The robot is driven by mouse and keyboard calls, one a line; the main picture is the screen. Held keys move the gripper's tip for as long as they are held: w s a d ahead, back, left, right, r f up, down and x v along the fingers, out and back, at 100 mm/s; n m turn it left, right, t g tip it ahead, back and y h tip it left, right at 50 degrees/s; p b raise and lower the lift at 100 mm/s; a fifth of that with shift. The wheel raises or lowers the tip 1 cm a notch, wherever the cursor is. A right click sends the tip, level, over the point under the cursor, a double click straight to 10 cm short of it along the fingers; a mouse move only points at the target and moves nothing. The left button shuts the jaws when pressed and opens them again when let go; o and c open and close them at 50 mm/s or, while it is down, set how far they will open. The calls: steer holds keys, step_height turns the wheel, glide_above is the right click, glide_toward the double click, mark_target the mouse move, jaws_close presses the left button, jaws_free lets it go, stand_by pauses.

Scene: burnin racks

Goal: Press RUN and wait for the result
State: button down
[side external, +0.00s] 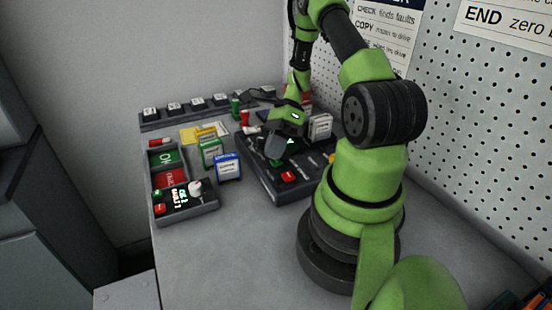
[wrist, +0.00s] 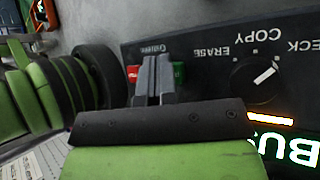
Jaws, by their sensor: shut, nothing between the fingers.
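My gripper (side external: 275,147) points down over the dark tester box (side external: 262,186) in the side view. Its grey fingers (wrist: 155,80) are shut together and empty. In the wrist view a green button (wrist: 179,73) is right beside the fingers, partly hidden, and a red button (wrist: 131,74) shows on their other side. I cannot read a RUN label or tell whether the fingertips touch a button. A knob (wrist: 265,75) sits by the words ERASE and COPY. A lit display (wrist: 300,150) shows "BUS", cut off at the edge, beside an orange bar (wrist: 270,118).
A green cartridge (side external: 211,151) and a blue cartridge (side external: 228,167) stand left of the box. A rack (side external: 195,112) lines the back. The front table is clear.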

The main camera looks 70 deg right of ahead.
steer(key=shift+r, duration=0.1)
stand_by(0.3)
steer(key=shift+r, duration=0.75)
steer(key=shift+r, duration=2.5)
steer(key=w+a+r+n+h, duration=0.2)
steer(key=a+r+n+h, duration=0.15)
steer(key=r+n, duration=0.35)
steer(key=s+a+r+n+t+h, duration=0.1)
steer(key=s+a+r+n+t, duration=0.2)
steer(key=a+r+n, duration=0.3)
steer(key=s+a+r+n+t+h, duration=0.2)
steer(key=a+r+n, duration=0.4)
steer(key=n, duration=0.5)
steer(key=shift+s+a+n+t, duration=0.4)
steer(key=shift+s+a, duration=0.4)
steer(key=shift+a, duration=0.4)
